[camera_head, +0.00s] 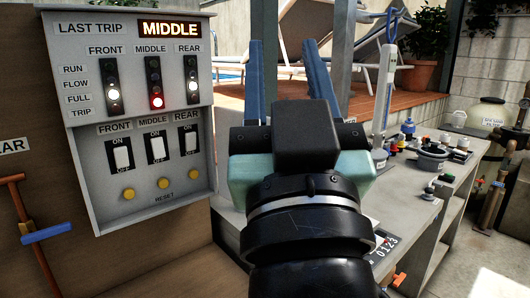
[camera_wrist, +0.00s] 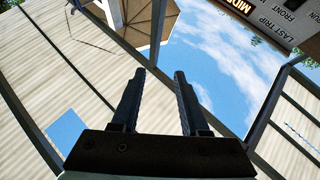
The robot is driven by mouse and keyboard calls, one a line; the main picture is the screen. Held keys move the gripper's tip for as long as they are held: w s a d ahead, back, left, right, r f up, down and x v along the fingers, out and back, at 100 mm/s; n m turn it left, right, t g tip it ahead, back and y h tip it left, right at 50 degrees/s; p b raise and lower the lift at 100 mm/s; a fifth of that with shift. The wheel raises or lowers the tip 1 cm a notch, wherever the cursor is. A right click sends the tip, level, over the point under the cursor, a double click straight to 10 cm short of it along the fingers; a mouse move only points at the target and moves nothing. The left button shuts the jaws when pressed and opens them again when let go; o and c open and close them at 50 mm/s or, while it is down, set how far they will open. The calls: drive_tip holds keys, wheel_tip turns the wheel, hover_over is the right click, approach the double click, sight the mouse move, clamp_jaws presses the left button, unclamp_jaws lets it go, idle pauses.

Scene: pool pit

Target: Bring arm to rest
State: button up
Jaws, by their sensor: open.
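My gripper (camera_head: 286,62) is raised in the middle of the head view, with its two blue fingers apart, pointing up and away. Nothing shows between the fingers. In the wrist view the dark fingers (camera_wrist: 158,80) stand apart against the slatted roof and sky. My gripper is right of the control panel (camera_head: 85,150) and apart from it. The panel display (camera_head: 170,29) reads MIDDLE. The front lamp column (camera_head: 113,83) and rear lamp column (camera_head: 191,80) show white lights; the middle lamp column (camera_head: 155,83) shows red.
A lever with a blue handle (camera_head: 47,233) is at lower left. A tank (camera_head: 486,118) stands far right.

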drive_tip(key=s+a+r+t, duration=0.2)
drive_tip(key=s+r, duration=0.1)
drive_tip(key=s, duration=0.2)
wheel_tip(320, 180, up, 15)
drive_tip(key=m+p, duration=0.1)
drive_tip(key=p, duration=1.3)
drive_tip(key=shift+d+h+p, duration=0.15)
drive_tip(key=shift+h+p, duration=0.15)
drive_tip(key=shift+h, duration=0.1)
drive_tip(key=shift+s, duration=0.1)
